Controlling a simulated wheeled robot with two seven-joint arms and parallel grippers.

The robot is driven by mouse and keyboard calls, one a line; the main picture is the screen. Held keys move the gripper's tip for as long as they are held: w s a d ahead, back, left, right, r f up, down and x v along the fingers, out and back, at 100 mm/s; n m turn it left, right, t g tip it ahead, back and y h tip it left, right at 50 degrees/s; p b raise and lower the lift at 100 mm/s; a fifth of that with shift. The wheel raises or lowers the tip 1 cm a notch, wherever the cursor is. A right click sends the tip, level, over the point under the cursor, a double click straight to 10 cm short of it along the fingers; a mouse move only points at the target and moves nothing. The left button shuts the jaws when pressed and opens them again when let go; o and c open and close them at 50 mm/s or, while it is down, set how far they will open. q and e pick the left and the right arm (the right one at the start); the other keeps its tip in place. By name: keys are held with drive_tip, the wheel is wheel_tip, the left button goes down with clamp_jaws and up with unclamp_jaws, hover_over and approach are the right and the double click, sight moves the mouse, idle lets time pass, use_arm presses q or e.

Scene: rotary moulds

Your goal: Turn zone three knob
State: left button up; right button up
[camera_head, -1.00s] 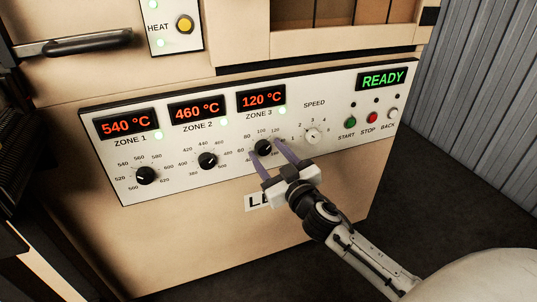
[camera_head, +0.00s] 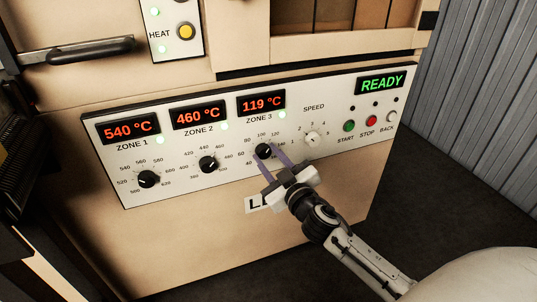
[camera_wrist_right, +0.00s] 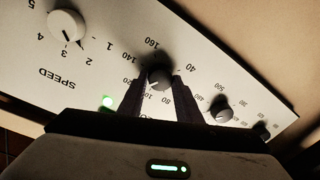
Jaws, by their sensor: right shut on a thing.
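The zone three knob (camera_head: 263,151) is a small black dial under the red ZONE 3 display (camera_head: 261,103), which reads 119 °C. My right gripper (camera_head: 268,154) is shut on this knob, one purple-grey finger on each side. In the right wrist view the knob (camera_wrist_right: 160,76) sits between the dark fingers (camera_wrist_right: 160,92), its white mark partly visible. The fingers hide part of the scale around the knob. My left gripper is not in view.
The zone two knob (camera_head: 207,164) and zone one knob (camera_head: 148,179) are to the left on the white panel. The white speed knob (camera_head: 313,139) is close on the right, followed by the start button (camera_head: 349,126) and stop button (camera_head: 371,121). READY is lit green.

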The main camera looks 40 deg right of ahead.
drive_tip(key=n+p, duration=0.1)
drive_tip(key=n, duration=0.1)
drive_tip(key=shift+r+n+p, duration=0.15)
drive_tip(key=shift+n+p, duration=0.15)
drive_tip(key=shift+a+n+p, duration=0.1)
drive_tip(key=shift+n+p, duration=0.35)
drive_tip(key=shift+n, duration=0.45)
drive_tip(key=shift+n+p, duration=0.45)
drive_tip(key=shift+n, duration=0.45)
drive_tip(key=shift+n+g+h+p, duration=0.3)
drive_tip(key=shift+n+p, duration=0.05)
drive_tip(key=shift+n, duration=0.45)
drive_tip(key=n+p, duration=0.1)
drive_tip(key=n, duration=0.1)
drive_tip(key=shift+n, duration=0.3)
drive_tip(key=n, duration=0.3)
drive_tip(key=shift+a+p, duration=0.1)
drive_tip(key=shift+p, duration=0.25)
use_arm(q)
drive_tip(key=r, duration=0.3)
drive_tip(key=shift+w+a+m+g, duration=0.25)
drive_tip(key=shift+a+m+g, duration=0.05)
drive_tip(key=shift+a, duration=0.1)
use_arm(e)
drive_tip(key=shift+n, duration=0.6)
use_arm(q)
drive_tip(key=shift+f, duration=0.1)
use_arm(e)
drive_tip(key=shift+f, duration=0.2)
